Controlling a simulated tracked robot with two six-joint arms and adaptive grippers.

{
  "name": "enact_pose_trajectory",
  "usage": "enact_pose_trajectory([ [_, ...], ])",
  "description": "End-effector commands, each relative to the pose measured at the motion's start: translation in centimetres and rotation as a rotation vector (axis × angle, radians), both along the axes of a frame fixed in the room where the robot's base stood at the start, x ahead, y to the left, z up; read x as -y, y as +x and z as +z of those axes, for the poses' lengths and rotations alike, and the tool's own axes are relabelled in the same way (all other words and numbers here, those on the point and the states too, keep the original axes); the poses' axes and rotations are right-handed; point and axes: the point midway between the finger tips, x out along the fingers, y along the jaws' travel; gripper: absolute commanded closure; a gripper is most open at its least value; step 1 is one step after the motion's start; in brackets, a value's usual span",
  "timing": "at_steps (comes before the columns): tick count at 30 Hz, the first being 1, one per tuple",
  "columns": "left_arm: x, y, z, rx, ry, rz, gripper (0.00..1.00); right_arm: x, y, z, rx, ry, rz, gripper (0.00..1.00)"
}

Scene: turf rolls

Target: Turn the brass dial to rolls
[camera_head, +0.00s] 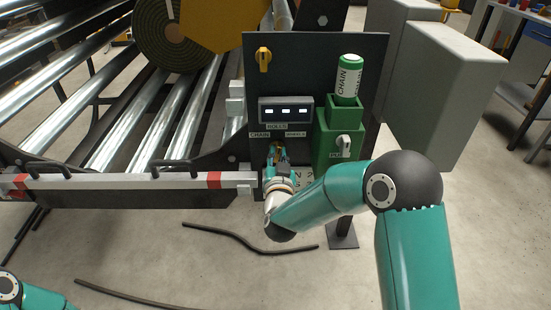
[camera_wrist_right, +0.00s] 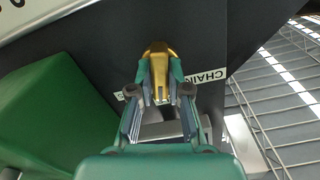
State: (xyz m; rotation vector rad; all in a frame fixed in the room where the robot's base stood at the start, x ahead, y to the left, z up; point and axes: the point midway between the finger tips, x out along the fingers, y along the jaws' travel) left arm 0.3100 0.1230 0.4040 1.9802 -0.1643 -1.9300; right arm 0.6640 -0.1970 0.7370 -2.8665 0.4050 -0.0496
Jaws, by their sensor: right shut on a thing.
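The brass dial (camera_wrist_right: 158,50) sits on the dark control panel (camera_head: 300,52). My right gripper (camera_wrist_right: 159,78) is shut on the dial, one finger on each side. In the head view the right gripper (camera_head: 278,157) is low on the panel, below the labels, and hides most of the dial. The ROLLS label (camera_head: 277,126) is above, the CHAIN label (camera_head: 259,134) to the left and the WHEELS label (camera_head: 295,134) to the right. The CHAIN label (camera_wrist_right: 207,76) also shows beside the dial in the wrist view. I cannot tell the dial's setting. My left gripper is out of view.
A display (camera_head: 286,110) with lit marks is above the labels. A green box (camera_head: 327,148) holding a CHAIN-labelled canister (camera_head: 348,80) is to the right. Metal rollers (camera_head: 150,110) and a rail (camera_head: 120,183) lie left.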

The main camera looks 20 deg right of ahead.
Motion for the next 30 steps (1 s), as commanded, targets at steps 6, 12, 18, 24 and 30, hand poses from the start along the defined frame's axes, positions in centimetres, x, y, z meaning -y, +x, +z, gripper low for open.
enact_pose_trajectory([
  [6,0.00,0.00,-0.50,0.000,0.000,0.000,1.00,-0.07,0.02,-0.07,-0.040,-0.137,0.001,1.00],
  [12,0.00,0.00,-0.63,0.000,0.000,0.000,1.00,-0.09,0.03,-0.01,-0.062,-0.211,0.001,1.00],
  [18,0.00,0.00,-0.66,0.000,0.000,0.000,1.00,-0.10,0.03,0.04,-0.068,-0.238,0.001,1.00],
  [24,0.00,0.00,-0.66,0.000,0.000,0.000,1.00,-0.10,0.03,0.06,-0.069,-0.240,0.002,1.00],
  [30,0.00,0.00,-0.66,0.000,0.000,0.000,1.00,-0.10,0.03,0.08,-0.068,-0.239,0.002,0.74],
])
